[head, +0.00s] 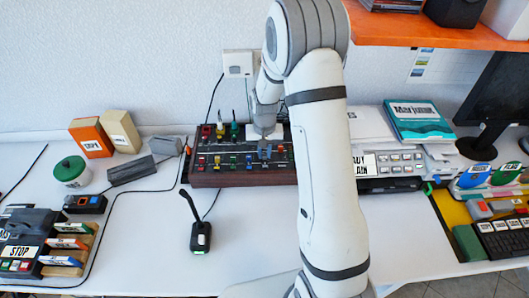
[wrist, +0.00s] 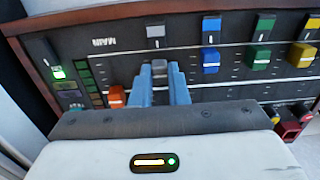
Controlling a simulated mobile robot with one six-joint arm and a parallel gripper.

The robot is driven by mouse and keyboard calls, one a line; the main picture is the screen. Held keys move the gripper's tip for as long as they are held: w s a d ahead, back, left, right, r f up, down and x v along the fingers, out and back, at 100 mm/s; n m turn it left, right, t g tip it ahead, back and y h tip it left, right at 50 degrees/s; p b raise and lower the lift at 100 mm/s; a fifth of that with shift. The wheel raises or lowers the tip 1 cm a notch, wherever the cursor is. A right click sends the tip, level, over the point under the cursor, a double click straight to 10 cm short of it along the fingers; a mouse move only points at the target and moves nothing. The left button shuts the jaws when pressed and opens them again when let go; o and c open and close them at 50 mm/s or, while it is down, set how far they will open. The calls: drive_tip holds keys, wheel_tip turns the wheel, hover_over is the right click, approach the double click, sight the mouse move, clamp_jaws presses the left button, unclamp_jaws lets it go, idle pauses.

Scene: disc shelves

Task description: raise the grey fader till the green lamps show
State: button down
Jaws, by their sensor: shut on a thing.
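The grey fader (wrist: 159,69) sits in its slot on the mixing desk, below a grey tag (wrist: 155,31). My gripper (wrist: 160,88) has its two blue fingers shut on the fader's cap, one on each side. In the head view my gripper (head: 265,152) reaches down onto the mixing desk (head: 240,178). The lower part of the fader's slot is hidden by my fingers and wrist.
A blue fader (wrist: 210,61), a green fader (wrist: 260,60) and a yellow fader (wrist: 300,54) stand to the right. An orange-red fader (wrist: 116,97) is close on the left. A lit green switch (wrist: 57,72) is farther left. A microphone (head: 200,232) stands before the desk.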

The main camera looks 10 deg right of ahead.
drive_tip(key=shift+w+d, duration=0.2)
drive_tip(key=shift+w, duration=1)
drive_tip(key=c, duration=1.4)
unclamp_jaws()
wheel_tip(320, 180, up, 8)
drive_tip(key=shift+b, duration=0.45)
drive_tip(key=shift+f, duration=0.1)
